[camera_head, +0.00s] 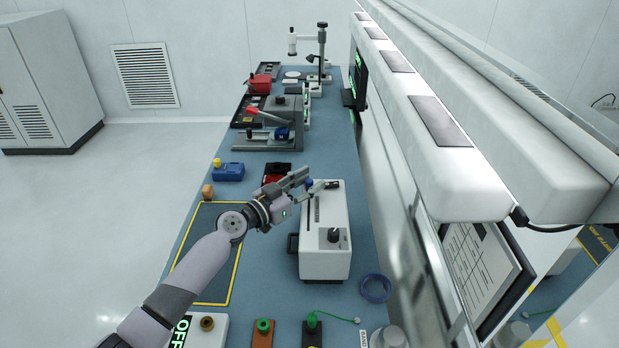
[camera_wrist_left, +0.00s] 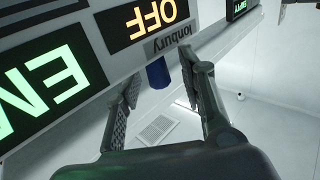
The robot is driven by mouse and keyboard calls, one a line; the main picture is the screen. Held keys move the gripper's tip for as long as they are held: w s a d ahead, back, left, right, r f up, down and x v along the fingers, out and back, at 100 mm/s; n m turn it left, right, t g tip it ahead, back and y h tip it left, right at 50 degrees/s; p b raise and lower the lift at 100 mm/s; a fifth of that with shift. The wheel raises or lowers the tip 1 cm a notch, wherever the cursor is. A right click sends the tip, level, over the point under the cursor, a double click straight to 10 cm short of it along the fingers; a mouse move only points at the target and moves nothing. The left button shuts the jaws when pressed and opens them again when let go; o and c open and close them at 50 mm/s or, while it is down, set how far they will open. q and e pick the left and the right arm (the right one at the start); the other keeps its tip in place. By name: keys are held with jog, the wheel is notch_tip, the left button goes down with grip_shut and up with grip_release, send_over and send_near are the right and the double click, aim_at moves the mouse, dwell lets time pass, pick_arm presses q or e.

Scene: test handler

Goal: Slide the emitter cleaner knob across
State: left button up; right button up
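The white box-shaped unit (camera_head: 341,205) stands on the blue bench, with a long dark slot in its top and a black dial (camera_head: 333,235) near its front end. A small blue knob (camera_head: 309,184) shows at the unit's far left corner. My left gripper (camera_head: 311,184) is open there, with its two fingers on either side of the knob. In the left wrist view the blue knob (camera_wrist_left: 157,75) is in the gap between the fingertips (camera_wrist_left: 161,78), clear space showing around it. I cannot tell how deep the knob sits between them. My right gripper is in neither view.
A yellow-edged dark mat (camera_head: 212,285) lies under my left arm. A blue ring (camera_head: 376,288) lies right of the unit. A red-handled press (camera_head: 268,134) stands farther back. A white overhead housing (camera_head: 440,150) runs along the right. Lit OFF panel (camera_wrist_left: 143,18) is close.

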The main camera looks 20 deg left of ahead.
pick_arm(q)
jog(key=shift+w+d, duration=0.15)
jog(key=shift+w, duration=0.15)
jog(key=shift+c, duration=0.2)
grip_shut()
dwell(0.6)
